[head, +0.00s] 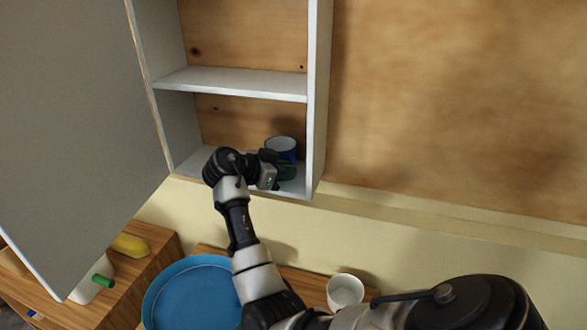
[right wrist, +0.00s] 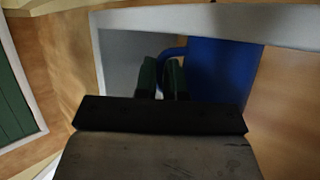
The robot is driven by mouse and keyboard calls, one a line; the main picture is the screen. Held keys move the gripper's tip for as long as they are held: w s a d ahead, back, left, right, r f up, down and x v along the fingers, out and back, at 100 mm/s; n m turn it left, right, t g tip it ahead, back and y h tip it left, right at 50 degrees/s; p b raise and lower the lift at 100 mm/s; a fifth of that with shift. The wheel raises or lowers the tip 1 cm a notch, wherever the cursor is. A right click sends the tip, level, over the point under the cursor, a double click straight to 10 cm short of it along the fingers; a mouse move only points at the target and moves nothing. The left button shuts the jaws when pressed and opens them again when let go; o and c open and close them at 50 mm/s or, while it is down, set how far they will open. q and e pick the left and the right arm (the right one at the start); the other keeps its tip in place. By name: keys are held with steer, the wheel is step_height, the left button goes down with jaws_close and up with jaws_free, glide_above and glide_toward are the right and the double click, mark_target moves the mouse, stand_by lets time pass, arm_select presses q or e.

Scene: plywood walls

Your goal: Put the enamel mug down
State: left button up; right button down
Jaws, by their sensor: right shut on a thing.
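The enamel mug (head: 281,145) is blue with a pale inside and stands upright in the right part of the lower compartment of the wall cabinet (head: 232,84). My right gripper (head: 284,171) reaches into that compartment and is shut on the mug's handle. In the right wrist view, the blue mug (right wrist: 222,70) is just right of the dark green fingers (right wrist: 161,80), with its handle at their tips. The gripper hides the mug's lower part in the head view, so I cannot tell whether its base touches the cabinet floor. My left gripper is not in view.
The cabinet door (head: 72,120) hangs open at left. The cabinet's right side wall (head: 317,100) is close to the mug. Below are a blue basin (head: 195,297), a white cup (head: 345,290), a yellow item (head: 130,245) and a white container (head: 90,283) with a green end.

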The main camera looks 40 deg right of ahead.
steer(key=shift+s+f, duration=0.1)
steer(key=c, duration=1.6)
jaws_free()
steer(key=shift+a, duration=0.4)
steer(key=o, duration=0.4)
steer(key=shift+v, duration=0.9)
steer(key=shift+d+f, duration=0.1)
steer(key=shift+d, duration=0.35)
arm_select(q)
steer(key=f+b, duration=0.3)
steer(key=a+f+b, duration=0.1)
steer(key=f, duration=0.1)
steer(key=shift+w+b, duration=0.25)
steer(key=shift+b, duration=0.15)
arm_select(e)
steer(key=v, duration=1.2)
